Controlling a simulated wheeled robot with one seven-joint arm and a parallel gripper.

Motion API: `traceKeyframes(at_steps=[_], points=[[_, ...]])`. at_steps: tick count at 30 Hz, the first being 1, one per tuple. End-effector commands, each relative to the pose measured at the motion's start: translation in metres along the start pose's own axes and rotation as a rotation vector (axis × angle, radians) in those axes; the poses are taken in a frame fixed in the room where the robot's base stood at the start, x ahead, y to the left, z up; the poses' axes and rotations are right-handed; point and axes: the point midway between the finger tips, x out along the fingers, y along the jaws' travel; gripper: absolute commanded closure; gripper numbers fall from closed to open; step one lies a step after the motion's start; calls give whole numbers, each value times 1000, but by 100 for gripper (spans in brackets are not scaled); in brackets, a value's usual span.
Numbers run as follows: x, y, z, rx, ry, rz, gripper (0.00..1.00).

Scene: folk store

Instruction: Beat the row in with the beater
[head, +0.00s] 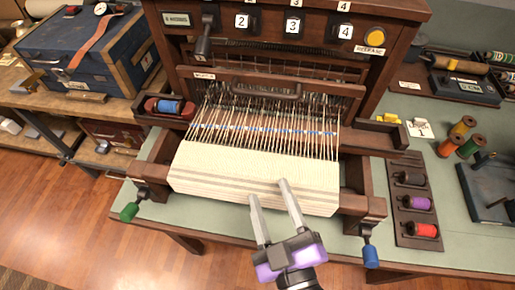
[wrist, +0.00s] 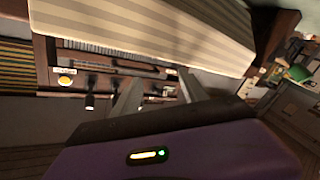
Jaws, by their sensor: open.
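The loom's beater (head: 290,85) is a dark wooden crossbar with a curved handle (head: 266,92) at its middle. It stands behind the fan of warp threads (head: 255,125). A blue weft line (head: 318,133) crosses these threads, apart from the cream striped cloth (head: 250,172) in front. My gripper (head: 268,190) is open and empty, over the front part of the cloth and well short of the beater handle. In the wrist view my gripper (wrist: 158,92) also shows open, with the striped cloth (wrist: 160,25) above it. I cannot surely pick out the handle there.
A shuttle with blue thread (head: 170,107) sits left of the warp. Numbered levers and a yellow release button (head: 374,36) are above. A spool rack (head: 415,205) stands right. Green (head: 130,211) and blue (head: 370,256) knobs stick out at the loom's front corners.

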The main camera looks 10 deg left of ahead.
Motion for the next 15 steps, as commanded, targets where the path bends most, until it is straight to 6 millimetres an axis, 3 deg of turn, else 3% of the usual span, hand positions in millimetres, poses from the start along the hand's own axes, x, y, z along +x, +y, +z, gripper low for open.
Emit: traceKeyframes(at_steps=[3,8,15], points=[[30,-13,-24,-101,41,-4,49],[67,-23,-39,-350,-7,23,49],[102,-6,-50,-779,-218,138,49]])
